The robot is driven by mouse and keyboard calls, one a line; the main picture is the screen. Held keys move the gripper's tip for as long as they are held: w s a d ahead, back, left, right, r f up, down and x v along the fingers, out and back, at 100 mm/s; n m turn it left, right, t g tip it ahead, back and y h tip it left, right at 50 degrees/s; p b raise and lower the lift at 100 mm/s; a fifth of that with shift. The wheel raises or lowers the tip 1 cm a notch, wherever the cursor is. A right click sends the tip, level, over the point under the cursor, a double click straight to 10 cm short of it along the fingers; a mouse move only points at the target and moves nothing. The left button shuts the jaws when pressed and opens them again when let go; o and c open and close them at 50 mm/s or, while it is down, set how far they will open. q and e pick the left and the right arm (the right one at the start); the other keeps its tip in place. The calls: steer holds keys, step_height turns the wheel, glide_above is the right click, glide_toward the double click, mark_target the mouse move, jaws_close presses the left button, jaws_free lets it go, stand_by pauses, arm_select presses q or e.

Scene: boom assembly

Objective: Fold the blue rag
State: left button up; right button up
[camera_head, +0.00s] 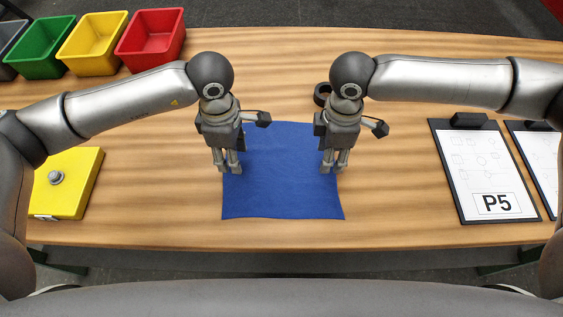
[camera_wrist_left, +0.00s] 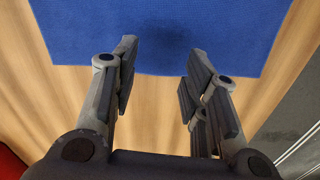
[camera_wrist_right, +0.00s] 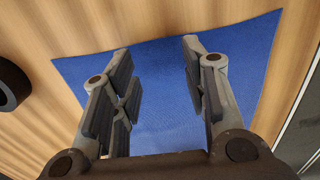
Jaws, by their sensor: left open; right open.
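The blue rag (camera_head: 283,190) lies spread flat and unfolded on the wooden table in the head view. It also shows in the left wrist view (camera_wrist_left: 160,25) and the right wrist view (camera_wrist_right: 160,110). My left gripper (camera_head: 228,170) is open and points down at the rag's left edge; its fingers (camera_wrist_left: 160,50) reach the rag's border in the left wrist view. My right gripper (camera_head: 334,170) is open and points down at the rag's right edge; its fingers (camera_wrist_right: 158,45) are over the rag. Neither holds cloth. I cannot tell whether the fingertips touch it.
Red (camera_head: 150,42), yellow (camera_head: 92,45) and green (camera_head: 40,50) bins stand at the back left. A yellow box with a button (camera_head: 80,180) is at left. A P5 clipboard (camera_head: 485,170) lies at right. A black ring (camera_head: 321,94) sits behind the rag.

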arm_select(q)
step_height(320, 180, down, 2)
steer(key=shift+w, duration=0.1)
arm_select(e)
step_height(320, 180, down, 2)
steer(key=shift+w, duration=0.15)
arm_select(q)
steer(key=shift+f, duration=0.25)
arm_select(e)
steer(key=shift+f, duration=0.25)
arm_select(q)
steer(key=shift+f, duration=0.15)
arm_select(e)
steer(key=shift+f, duration=0.15)
arm_select(q)
steer(key=c, duration=0.4)
arm_select(e)
steer(key=c, duration=0.4)
arm_select(q)
steer(key=shift+f, duration=0.1)
jaws_close()
arm_select(e)
jaws_close()
